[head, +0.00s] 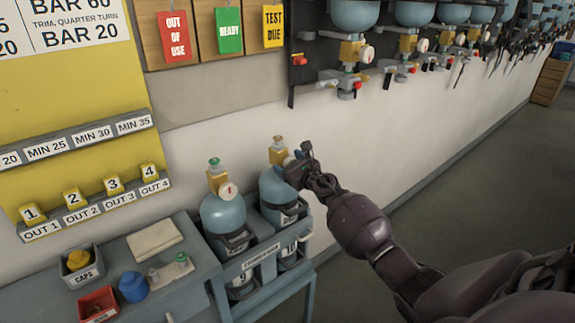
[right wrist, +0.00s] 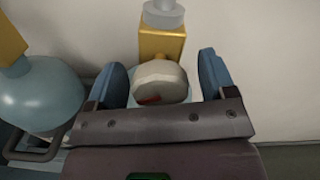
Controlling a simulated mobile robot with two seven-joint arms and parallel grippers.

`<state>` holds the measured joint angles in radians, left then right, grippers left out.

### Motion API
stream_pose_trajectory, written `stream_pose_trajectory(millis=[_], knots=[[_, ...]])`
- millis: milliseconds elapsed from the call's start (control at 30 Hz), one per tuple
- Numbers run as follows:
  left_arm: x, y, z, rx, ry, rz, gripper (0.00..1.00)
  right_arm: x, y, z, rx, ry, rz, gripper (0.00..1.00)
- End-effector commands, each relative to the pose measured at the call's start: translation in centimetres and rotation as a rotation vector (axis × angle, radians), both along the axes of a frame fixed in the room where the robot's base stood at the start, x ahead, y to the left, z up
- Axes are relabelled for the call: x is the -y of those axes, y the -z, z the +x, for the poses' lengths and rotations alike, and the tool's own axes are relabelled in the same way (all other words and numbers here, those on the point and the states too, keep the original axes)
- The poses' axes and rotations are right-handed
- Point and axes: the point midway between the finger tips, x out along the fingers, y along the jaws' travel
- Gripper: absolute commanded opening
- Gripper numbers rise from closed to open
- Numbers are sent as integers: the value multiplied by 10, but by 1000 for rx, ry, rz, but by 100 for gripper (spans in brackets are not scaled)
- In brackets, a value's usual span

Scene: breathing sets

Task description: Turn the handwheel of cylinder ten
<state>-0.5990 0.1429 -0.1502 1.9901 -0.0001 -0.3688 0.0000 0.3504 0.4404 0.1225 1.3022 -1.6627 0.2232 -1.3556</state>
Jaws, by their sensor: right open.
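Cylinder ten (head: 272,188) is a blue bottle in the right slot of the rack, with a 10 label below. Its tan handwheel (head: 278,139) tops a yellow valve body. In the right wrist view the handwheel (right wrist: 164,15) looks grey, above the yellow valve body (right wrist: 162,43). My right gripper (head: 293,160) is at the right side of the valve, below the handwheel. In the right wrist view its blue fingers (right wrist: 163,72) are open, with the round pale gauge (right wrist: 160,82) showing between them. Contact cannot be told. My left gripper is not in view.
Cylinder nine (head: 223,212), with a green handwheel (head: 214,162), stands close on the left in the same rack (head: 262,255). A bench (head: 190,300) with a caps bin (head: 80,265) is farther left. The wall is close behind; open floor (head: 450,190) lies right.

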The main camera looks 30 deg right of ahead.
Motion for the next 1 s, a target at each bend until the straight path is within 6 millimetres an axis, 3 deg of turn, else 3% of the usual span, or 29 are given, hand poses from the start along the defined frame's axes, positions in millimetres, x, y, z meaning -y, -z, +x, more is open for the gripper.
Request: stream_pose_trajectory(millis=[400,733,1000], knots=[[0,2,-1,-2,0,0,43,-1,0,6,0,0,1,77],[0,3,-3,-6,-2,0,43,-1,0,6,0,0,1,28],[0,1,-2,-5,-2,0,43,-1,-1,6,-2,0,32,28]])
